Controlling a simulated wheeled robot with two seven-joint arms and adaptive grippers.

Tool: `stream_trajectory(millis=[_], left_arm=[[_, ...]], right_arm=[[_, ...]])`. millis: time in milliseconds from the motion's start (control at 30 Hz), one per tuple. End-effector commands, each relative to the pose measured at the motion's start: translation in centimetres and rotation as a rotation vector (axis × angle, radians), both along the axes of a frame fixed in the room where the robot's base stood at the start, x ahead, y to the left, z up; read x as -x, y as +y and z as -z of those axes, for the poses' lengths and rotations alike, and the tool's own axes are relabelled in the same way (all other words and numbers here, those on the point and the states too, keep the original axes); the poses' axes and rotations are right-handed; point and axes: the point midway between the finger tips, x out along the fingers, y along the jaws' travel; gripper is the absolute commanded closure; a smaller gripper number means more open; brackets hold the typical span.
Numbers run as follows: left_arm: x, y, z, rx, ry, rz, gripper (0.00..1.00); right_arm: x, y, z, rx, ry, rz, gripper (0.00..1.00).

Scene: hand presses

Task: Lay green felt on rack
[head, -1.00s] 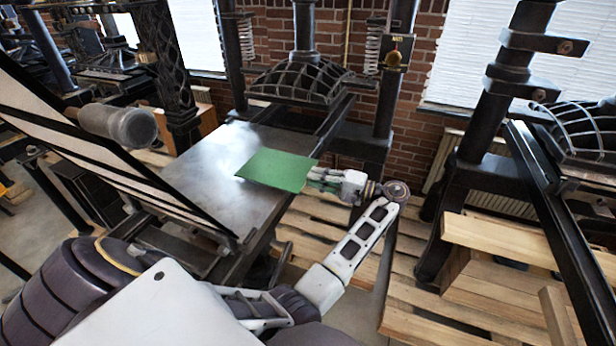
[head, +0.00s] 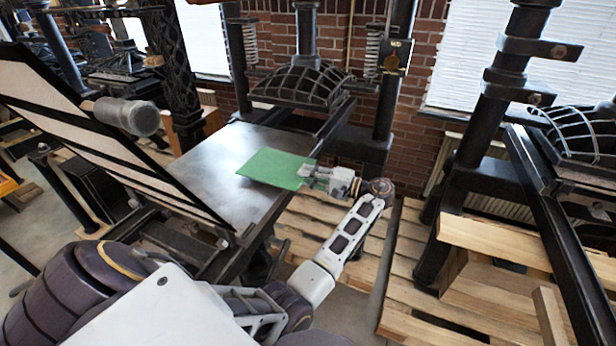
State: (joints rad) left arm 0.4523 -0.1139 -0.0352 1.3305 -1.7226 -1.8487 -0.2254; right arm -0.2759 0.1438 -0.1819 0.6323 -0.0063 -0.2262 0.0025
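The green felt (head: 272,166) is a flat, square sheet. It shows over the right side of the press's grey metal bed (head: 215,165), with its right edge reaching past the bed's edge. I cannot tell whether it rests fully on the bed. Whether the fingers are closed on the felt is too small to tell. I cannot make out a rack for certain.
A tilted black frame with pale panels (head: 100,135) and a grey roller-like handle (head: 128,117) stand left of the bed. The dark press head (head: 300,83) is behind the bed. Wooden pallets (head: 330,225) lie below right. Another press (head: 478,150) stands at right.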

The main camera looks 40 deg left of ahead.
Motion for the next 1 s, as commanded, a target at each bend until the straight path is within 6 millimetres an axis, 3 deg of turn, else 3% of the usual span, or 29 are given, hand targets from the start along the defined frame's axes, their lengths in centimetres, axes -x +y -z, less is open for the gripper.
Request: stream_trajectory(millis=[167,433,733,1000], left_arm=[[0.0,0.0,0.0,0.000,0.000,0.000,0.83],[0.0,0.0,0.0,0.000,0.000,0.000,1.00],[0.0,0.0,-0.3,0.000,0.000,0.000,1.00],[0.0,0.0,-2.2,0.000,-0.002,0.000,1.00]], right_arm=[[-0.2,0.0,-0.1,0.000,-0.004,-0.001,0.60],[-0.8,-0.9,-0.2,0.009,-0.013,-0.005,0.60],[-0.7,-1.2,-0.5,0.012,-0.012,-0.005,0.60],[-0.3,-0.3,-1.9,0.002,-0.005,-0.002,0.60]])
